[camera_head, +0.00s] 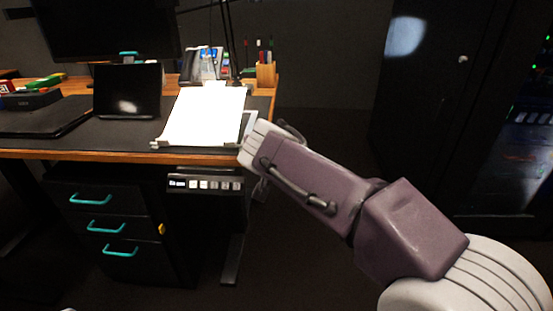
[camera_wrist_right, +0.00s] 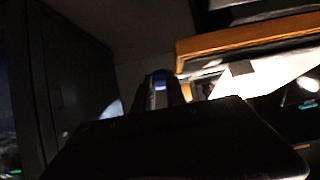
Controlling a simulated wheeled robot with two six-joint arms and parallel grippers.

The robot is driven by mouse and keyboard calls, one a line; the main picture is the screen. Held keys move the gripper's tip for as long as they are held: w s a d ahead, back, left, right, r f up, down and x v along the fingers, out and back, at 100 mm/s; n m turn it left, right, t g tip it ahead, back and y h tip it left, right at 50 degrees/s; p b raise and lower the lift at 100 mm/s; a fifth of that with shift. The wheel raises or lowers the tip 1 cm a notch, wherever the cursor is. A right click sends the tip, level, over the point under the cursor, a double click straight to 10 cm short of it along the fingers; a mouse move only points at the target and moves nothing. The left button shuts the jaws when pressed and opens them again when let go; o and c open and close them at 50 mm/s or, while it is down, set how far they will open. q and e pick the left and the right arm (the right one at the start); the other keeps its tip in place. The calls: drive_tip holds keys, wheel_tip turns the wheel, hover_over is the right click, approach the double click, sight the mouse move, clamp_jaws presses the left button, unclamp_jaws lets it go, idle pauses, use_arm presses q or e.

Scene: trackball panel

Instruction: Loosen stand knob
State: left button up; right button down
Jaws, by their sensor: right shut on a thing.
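A stand holding a bright white sheet (camera_head: 205,116) sits tilted near the front right of the desk; the sheet also shows in the right wrist view (camera_wrist_right: 262,74). My right arm reaches in from the right, and its gripper end (camera_head: 248,146) is at the stand's lower right corner. In the right wrist view the dark fingers of my right gripper (camera_wrist_right: 160,90) are close together, with a small bluish-lit patch between them. The fingers are shut on what appears to be the stand knob, which is mostly hidden by the gripper.
The desk's wooden front edge (camera_head: 100,155) runs just below the stand. A control panel (camera_head: 205,184) hangs under it, beside a drawer cabinet (camera_head: 105,228) with teal handles. A dark laptop or tablet screen (camera_head: 128,92) and a pen holder (camera_head: 266,74) stand nearby. The floor right of the desk looks clear.

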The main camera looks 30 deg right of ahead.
drive_tip(key=shift+f, duration=0.1)
idle(0.3)
drive_tip(key=c, duration=1.4)
unclamp_jaws()
drive_tip(key=shift+o, duration=0.2)
drive_tip(key=b+v, duration=0.8)
drive_tip(key=v, duration=0.1)
